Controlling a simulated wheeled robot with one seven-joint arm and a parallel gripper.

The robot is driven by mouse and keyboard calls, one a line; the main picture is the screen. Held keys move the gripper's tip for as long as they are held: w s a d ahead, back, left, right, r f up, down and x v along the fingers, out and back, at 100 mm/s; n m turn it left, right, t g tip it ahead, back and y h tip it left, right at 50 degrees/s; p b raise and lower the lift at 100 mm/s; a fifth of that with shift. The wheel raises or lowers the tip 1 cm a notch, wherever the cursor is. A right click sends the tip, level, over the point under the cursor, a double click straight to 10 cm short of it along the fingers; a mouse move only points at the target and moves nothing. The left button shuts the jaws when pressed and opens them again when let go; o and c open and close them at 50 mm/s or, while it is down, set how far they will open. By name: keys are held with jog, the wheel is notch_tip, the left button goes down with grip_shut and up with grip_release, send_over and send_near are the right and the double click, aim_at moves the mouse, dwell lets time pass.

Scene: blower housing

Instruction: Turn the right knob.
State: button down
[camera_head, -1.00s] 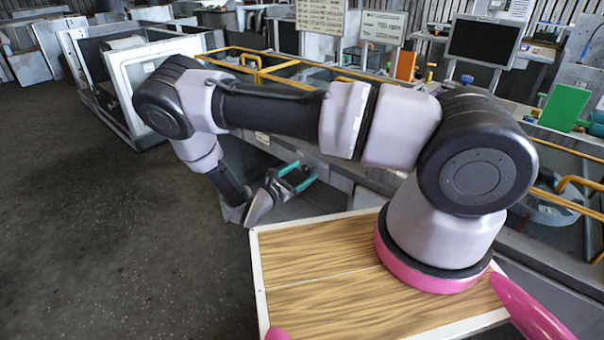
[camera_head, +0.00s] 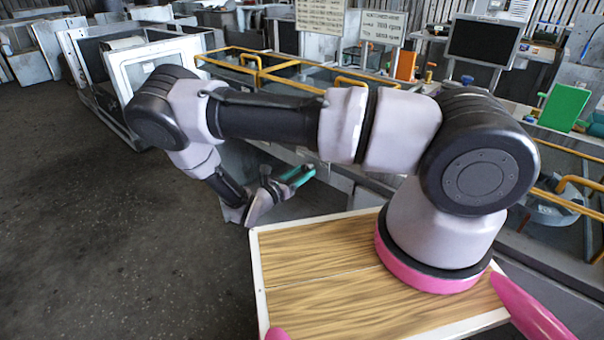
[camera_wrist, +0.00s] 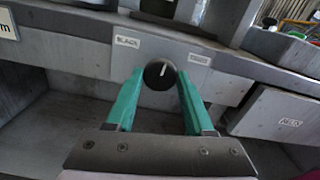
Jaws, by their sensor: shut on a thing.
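A round black knob (camera_wrist: 160,75) with a white pointer line sits on the grey panel, between two small labels. It is the only knob I can make out in the wrist view. The pointer looks nearly upright in that picture. My gripper (camera_wrist: 159,80) has its teal fingers on either side of the knob and is shut on it. In the head view my gripper (camera_head: 303,174) is at the front of the grey housing, with its fingers seen nearly edge-on. The knob is hidden there.
The left label (camera_wrist: 127,42) and right label (camera_wrist: 199,59) flank the knob. A grey box with a label (camera_wrist: 290,122) juts out at the right in the wrist view. Yellow rails (camera_head: 262,72) run above the housing. Open dark floor (camera_head: 120,230) lies at the left.

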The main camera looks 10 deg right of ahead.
jog(key=shift+n, duration=0.4)
jog(key=shift+c, duration=1.4)
grip_release()
jog(key=v, duration=1.1)
